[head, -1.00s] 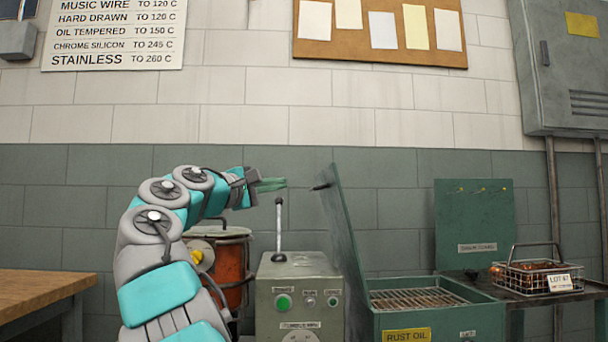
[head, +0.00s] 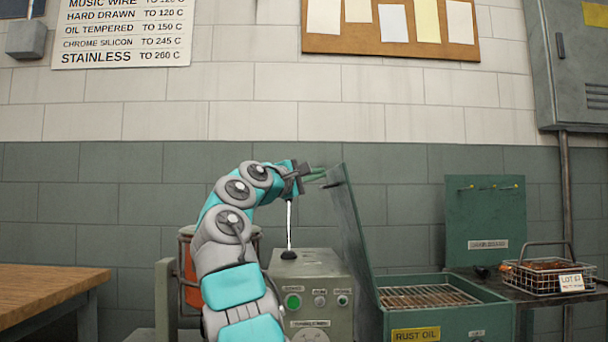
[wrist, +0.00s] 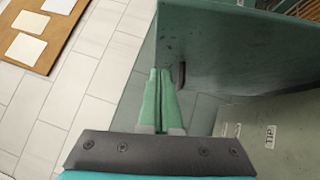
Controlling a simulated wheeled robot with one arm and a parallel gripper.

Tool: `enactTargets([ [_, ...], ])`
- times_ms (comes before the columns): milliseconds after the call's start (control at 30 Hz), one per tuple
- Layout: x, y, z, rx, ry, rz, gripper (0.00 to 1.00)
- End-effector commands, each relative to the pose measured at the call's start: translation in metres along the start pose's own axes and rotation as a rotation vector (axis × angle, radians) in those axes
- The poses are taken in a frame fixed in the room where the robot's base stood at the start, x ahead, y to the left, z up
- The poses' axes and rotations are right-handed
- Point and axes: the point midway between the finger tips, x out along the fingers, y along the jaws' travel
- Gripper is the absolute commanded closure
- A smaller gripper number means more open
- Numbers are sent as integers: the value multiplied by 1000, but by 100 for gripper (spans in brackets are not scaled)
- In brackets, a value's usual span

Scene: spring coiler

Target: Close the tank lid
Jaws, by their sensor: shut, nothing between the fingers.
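The green tank (head: 440,318) with a yellow RUST OIL label stands at the lower right, with a wire rack (head: 425,296) showing in its open top. Its green lid (head: 352,225) stands up, tilted slightly back to the left, on the tank's left side. My gripper (head: 321,174) is shut and empty at the lid's upper edge, on its left side. In the wrist view the shut green fingers (wrist: 157,100) point at the lid (wrist: 230,50), close beside its edge and a dark handle-like bar (wrist: 182,74). I cannot tell whether they touch.
A grey control box (head: 310,290) with a green button and upright lever stands left of the tank. A wire basket (head: 545,275) tagged LOT 67 sits on a dark bench at right. A wooden table (head: 45,290) is at left.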

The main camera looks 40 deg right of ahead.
Motion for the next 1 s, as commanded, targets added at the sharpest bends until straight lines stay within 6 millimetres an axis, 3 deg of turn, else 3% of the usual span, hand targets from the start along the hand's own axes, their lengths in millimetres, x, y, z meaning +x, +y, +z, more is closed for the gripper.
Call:
enactTargets([
  [233, 16, -2, 17, 3, -1, -1, 100],
  [767, 20, -1, 22, 1, -2, -1, 100],
  [1000, 39, 2, 40, -1, -5, 0, 100],
])
